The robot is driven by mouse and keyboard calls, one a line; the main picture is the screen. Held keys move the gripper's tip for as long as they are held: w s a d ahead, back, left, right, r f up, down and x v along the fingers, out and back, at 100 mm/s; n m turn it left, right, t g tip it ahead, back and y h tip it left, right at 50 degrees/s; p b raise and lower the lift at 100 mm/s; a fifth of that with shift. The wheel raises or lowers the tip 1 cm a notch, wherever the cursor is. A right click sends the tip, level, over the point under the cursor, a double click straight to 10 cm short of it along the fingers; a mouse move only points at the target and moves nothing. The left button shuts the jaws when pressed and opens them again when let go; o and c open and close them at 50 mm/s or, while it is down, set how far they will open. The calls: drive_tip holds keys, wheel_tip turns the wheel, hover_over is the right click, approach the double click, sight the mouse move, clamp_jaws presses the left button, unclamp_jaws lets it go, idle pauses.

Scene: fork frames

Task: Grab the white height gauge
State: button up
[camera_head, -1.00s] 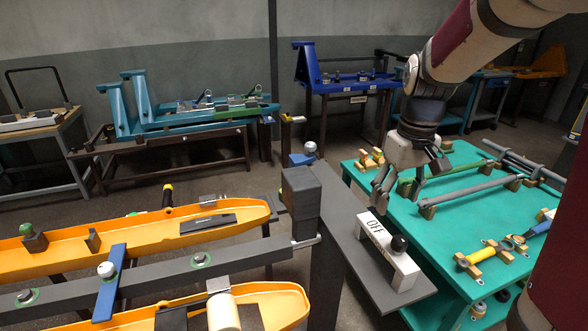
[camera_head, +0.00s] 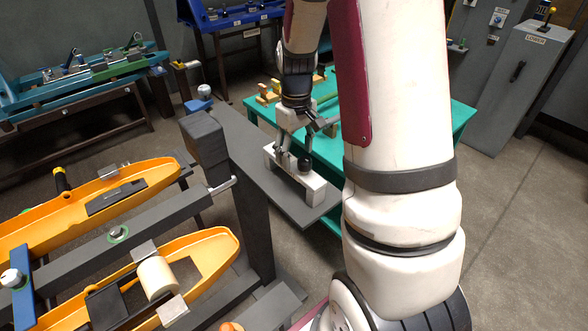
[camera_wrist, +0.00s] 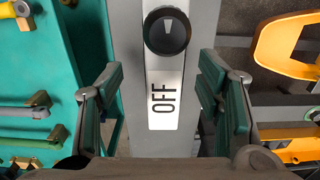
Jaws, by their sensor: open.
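The white height gauge (camera_head: 312,186) appears as a white block with a round black knob on a grey plank in the head view. In the wrist view the white gauge (camera_wrist: 162,122) shows its top, marked OFF, with the black knob at the far end. My gripper (camera_head: 296,148) points down just above it and hides part of it in the head view. In the wrist view my open gripper (camera_wrist: 160,85) has one finger on each side of the block, with clear gaps. I cannot tell the exact height of the fingertips above the plank.
The grey plank (camera_head: 245,135) runs beside a teal table (camera_head: 452,118) with small yellow and green parts. A dark post (camera_head: 204,140) and orange trays (camera_head: 215,240) stand to the left. Grey cabinets (camera_head: 520,70) are at the back right.

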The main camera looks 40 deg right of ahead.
sight(294, 164)
drive_tip(key=f, duration=0.4)
drive_tip(key=shift+a+f+p, duration=0.25)
drive_tip(key=shift+f+p, duration=0.05)
drive_tip(key=shift+f, duration=0.1)
drive_tip(key=shift+w, duration=0.1)
clamp_jaws()
